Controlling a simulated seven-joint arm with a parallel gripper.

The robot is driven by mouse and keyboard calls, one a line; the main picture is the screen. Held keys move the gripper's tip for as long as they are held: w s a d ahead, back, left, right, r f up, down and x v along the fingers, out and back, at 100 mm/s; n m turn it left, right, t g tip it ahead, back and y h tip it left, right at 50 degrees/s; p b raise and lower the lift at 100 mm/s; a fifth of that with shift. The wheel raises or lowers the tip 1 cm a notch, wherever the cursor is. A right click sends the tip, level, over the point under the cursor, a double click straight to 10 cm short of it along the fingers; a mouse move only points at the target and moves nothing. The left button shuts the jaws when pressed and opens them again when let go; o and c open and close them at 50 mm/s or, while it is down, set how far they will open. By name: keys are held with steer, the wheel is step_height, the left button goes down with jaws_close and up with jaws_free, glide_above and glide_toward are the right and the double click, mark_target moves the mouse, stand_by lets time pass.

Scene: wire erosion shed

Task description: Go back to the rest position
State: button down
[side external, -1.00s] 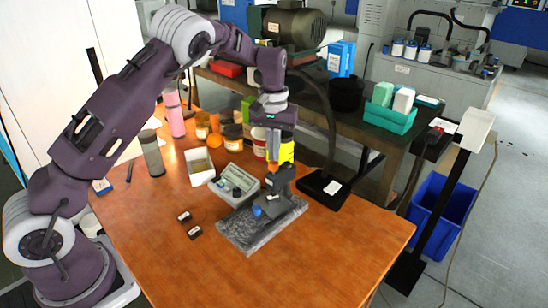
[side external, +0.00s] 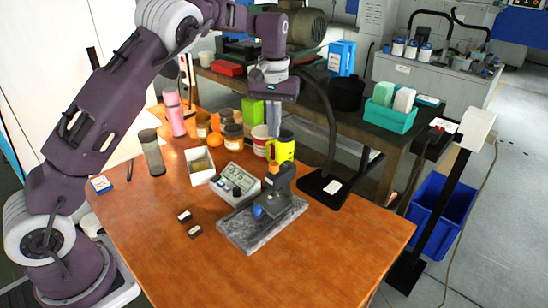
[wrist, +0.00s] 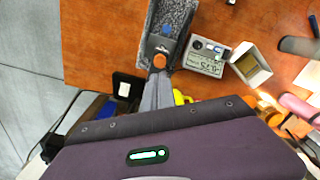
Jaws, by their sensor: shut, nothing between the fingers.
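My gripper (side external: 273,132) hangs above the back of the wooden table, pointing down, with its fingers together and nothing between them. In the wrist view its closed fingers (wrist: 158,85) point towards a dark stand (wrist: 160,45) with an orange knob. The dark stand (side external: 279,188) is upright on a grey stone plate (side external: 238,232), below my gripper and apart from it in the side view. A readout box (side external: 234,182) with a lit display is beside the plate.
A yellow mug (side external: 281,148) and several jars are behind the stand, close to my gripper in the picture. A white open box (side external: 200,167), a grey cylinder (side external: 152,155) and a pink bottle (side external: 174,115) stand further left.

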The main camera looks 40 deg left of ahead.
steer(key=s+d+r+m+t+h, duration=0.1)
steer(key=s+d+r+t, duration=0.15)
steer(key=s+r, duration=0.6)
steer(key=s+d+r+m+t, duration=0.1)
steer(key=s+d+r+m, duration=0.15)
steer(key=s+r, duration=0.6)
steer(key=s+d+f+m+t, duration=0.1)
steer(key=s+f, duration=0.2)
steer(key=s, duration=0.6)
steer(key=s+d+f+m+t+y, duration=0.1)
steer(key=s+f, duration=0.3)
steer(key=s, duration=0.5)
steer(key=shift+s+d+f, duration=0.15)
steer(key=shift+s+d, duration=0.05)
steer(key=shift+d, duration=0.1)
